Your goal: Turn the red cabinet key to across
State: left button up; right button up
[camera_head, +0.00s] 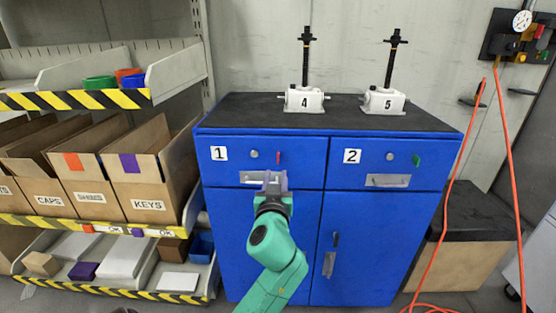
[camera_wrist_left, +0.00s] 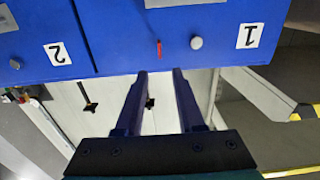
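The red key (camera_head: 278,157) sits on the front of blue drawer 1 (camera_head: 232,171), right of a round silver knob (camera_head: 254,154). It looks upright. In the upside-down left wrist view the red key (camera_wrist_left: 159,48) also stands along the vertical, beside the knob (camera_wrist_left: 196,42). My left gripper (camera_head: 271,178) is in front of drawer 1, lower than the key in the head view. Its two fingers (camera_wrist_left: 161,72) are apart with nothing between them, and the key shows just beyond their tips. I cannot tell the exact gap to the drawer front. My right gripper is not in view.
Drawer 2 (camera_head: 352,170) has a green key (camera_head: 417,160) and a knob. Silver handles are on both drawers; my gripper partly covers drawer 1's. Screw jacks 4 (camera_head: 304,100) and 5 (camera_head: 384,101) stand on the dark cabinet top. Shelves with boxes (camera_head: 146,204) are at left, an orange hose (camera_head: 510,150) at right.

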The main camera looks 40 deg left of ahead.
aim_at(278, 158)
pick_arm(q)
jog(key=p+x, duration=0.1)
jog(key=x, duration=0.9)
jog(key=shift+w+a, duration=0.15)
jog(key=shift+a, duration=0.05)
grip_shut()
